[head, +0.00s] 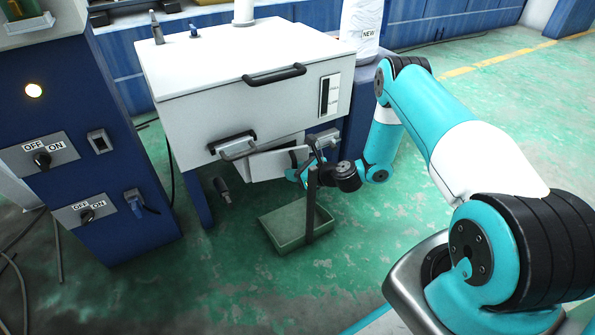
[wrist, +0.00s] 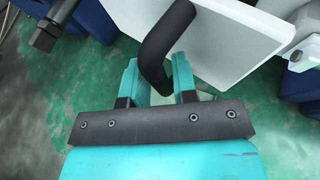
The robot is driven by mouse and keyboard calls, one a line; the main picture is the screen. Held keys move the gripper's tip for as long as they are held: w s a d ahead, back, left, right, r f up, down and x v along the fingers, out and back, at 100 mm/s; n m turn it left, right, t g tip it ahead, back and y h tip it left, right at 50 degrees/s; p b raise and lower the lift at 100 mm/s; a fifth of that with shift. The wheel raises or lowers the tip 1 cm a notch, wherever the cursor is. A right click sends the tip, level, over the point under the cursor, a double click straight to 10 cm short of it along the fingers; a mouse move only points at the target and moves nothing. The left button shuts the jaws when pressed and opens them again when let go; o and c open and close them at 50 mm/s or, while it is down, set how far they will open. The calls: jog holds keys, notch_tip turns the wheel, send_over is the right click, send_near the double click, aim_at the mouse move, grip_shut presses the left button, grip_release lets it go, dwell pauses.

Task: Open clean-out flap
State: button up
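The clean-out flap (head: 271,165) is a white panel low on the front of the white machine housing, and it stands out at an angle from it. In the wrist view the flap (wrist: 228,35) fills the upper right, with a thick black curved handle (wrist: 164,42). My gripper (wrist: 156,72) has its two teal fingers on either side of the handle's near end, close against it, and looks shut on it. In the head view my gripper (head: 302,168) is at the flap's right end, where my wrist partly hides the flap and its handle.
A green open tray (head: 283,228) stands on the floor below the flap. A blue cabinet (head: 85,120) with OFF/ON switches is at the left. The housing (head: 230,95) has a black handle (head: 274,75) on its lid. Green floor is clear at the right.

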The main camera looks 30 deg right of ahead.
jog(key=p+v, duration=0.8)
jog(key=v, duration=0.9)
jog(key=shift+s+d+r, duration=0.1)
jog(key=shift+s, duration=0.05)
jog(key=w+d+n+g+y+b, duration=0.2)
jog(key=w+d+n+y+b, duration=0.1)
jog(key=b, duration=0.1)
jog(key=b+x, duration=0.7)
jog(key=x, duration=0.9)
jog(key=shift+s+b, duration=0.1)
jog(key=shift+b, duration=0.25)
jog(key=shift+w+a+f, duration=0.2)
jog(key=shift+w, duration=0.1)
